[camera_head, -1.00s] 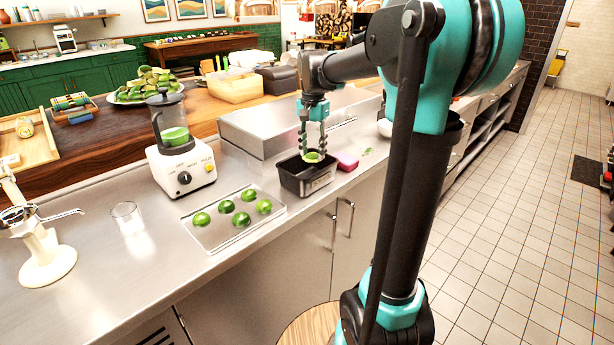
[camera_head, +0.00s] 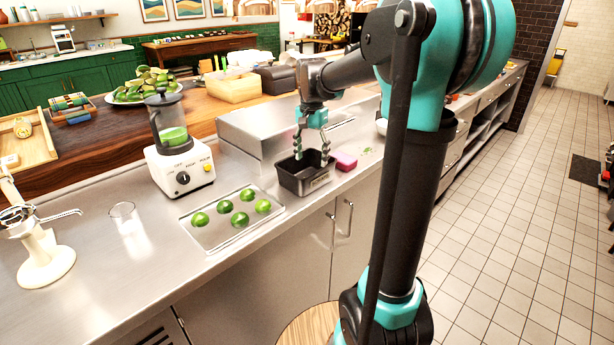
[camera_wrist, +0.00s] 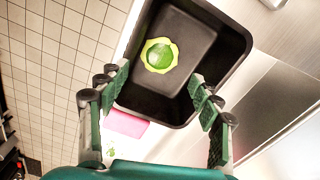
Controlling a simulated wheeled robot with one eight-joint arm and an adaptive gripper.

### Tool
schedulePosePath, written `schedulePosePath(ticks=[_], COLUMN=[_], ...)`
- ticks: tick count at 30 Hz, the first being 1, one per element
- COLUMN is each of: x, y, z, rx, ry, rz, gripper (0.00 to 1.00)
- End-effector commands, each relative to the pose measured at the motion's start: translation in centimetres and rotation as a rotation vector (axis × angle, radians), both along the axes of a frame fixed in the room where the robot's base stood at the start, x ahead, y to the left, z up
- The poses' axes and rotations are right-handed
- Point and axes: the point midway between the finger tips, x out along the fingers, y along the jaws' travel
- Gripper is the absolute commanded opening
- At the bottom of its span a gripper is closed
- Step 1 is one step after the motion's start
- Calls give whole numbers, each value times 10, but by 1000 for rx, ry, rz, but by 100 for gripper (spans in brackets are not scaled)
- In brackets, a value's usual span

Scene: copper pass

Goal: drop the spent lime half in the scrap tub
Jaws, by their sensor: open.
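The scrap tub (camera_head: 306,182) is a dark, open-topped rectangular bin with a label on its front, on the steel counter. In the wrist view the lime half (camera_wrist: 160,55), green with a ragged yellow-green rim, lies inside the black tub (camera_wrist: 205,50), apart from my fingers. My gripper (camera_head: 312,156) is open and empty above the tub, fingers pointing down, spread on both sides of the opening. It also shows in the wrist view (camera_wrist: 158,88). The tub's wall hides the lime half in the head view.
A pink sponge-like block (camera_head: 345,161) stands close beside the tub. A metal tray (camera_head: 225,230) with several whole limes lies to the left. A blender (camera_head: 180,155) and a glass (camera_head: 126,218) stand farther left. A raised steel box (camera_head: 255,135) is behind.

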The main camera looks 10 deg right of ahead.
Motion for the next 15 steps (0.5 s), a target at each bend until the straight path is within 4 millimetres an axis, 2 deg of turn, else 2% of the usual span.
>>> schedulePosePath(ticks=[5,8,15], x=[0,0,0], y=[0,0,0], z=[5,17,65], rx=[0,0,0], ry=[0,0,0], rz=[0,0,0], gripper=[65,65,65])
